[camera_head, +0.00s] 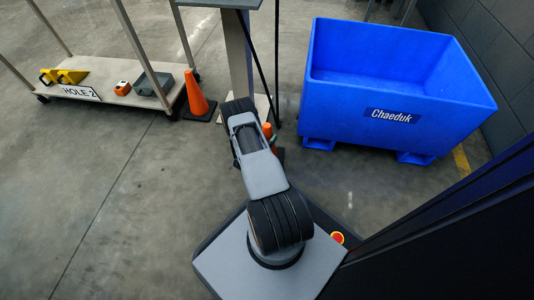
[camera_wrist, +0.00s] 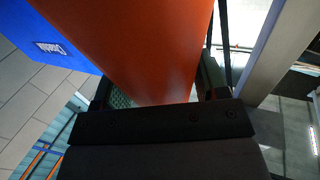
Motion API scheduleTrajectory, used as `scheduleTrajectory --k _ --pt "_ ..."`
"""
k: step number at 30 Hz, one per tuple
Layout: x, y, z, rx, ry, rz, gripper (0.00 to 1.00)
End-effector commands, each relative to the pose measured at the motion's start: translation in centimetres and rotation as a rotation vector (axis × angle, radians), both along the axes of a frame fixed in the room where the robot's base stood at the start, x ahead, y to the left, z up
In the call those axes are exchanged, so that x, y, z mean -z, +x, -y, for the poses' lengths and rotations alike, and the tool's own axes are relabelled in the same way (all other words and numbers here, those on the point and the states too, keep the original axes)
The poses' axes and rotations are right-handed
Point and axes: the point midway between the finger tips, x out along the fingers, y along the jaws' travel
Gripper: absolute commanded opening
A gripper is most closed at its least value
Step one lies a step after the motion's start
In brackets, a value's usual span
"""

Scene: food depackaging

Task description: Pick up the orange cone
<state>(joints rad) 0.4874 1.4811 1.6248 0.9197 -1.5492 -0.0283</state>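An orange cone (camera_head: 197,94) with a dark base stands upright on the floor beside the cart in the head view. A second orange piece (camera_head: 267,131) shows just past my arm's far end, with a bit of green and a dark patch by it. In the wrist view a large orange cone surface (camera_wrist: 150,40) lies between the two fingers of my gripper (camera_wrist: 158,92), narrowing toward the palm. A green textured pad shows on the left finger. The cone's edge overlaps the fingers, so I cannot tell whether they press on it. In the head view my arm mostly hides the gripper.
A large blue bin (camera_head: 345,104) stands at right. A low wooden cart (camera_head: 110,75) at left carries yellow items, a "HOLE 2" sign (camera_head: 80,92), a small orange item and a grey case. A post (camera_head: 238,55) with a grey top stands behind my arm. The floor at lower left is clear.

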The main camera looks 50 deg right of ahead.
Motion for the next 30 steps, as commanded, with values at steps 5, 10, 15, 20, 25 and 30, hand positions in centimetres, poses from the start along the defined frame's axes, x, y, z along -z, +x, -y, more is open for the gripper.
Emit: scheduleTrajectory --k 5,10,15,20,25,30 --pt "0.01 0.00 -0.01 0.000 0.000 0.000 0.50" --pt "0.02 -0.01 -0.01 0.000 0.000 0.000 0.33" --pt "0.02 -0.01 -0.02 0.000 0.000 0.000 0.17" --pt "-0.08 0.03 0.01 0.000 -0.002 0.001 0.04" --pt "-0.08 0.03 0.00 0.000 -0.002 0.001 0.04" --pt "-0.50 0.04 0.00 0.000 -0.002 0.001 0.04"
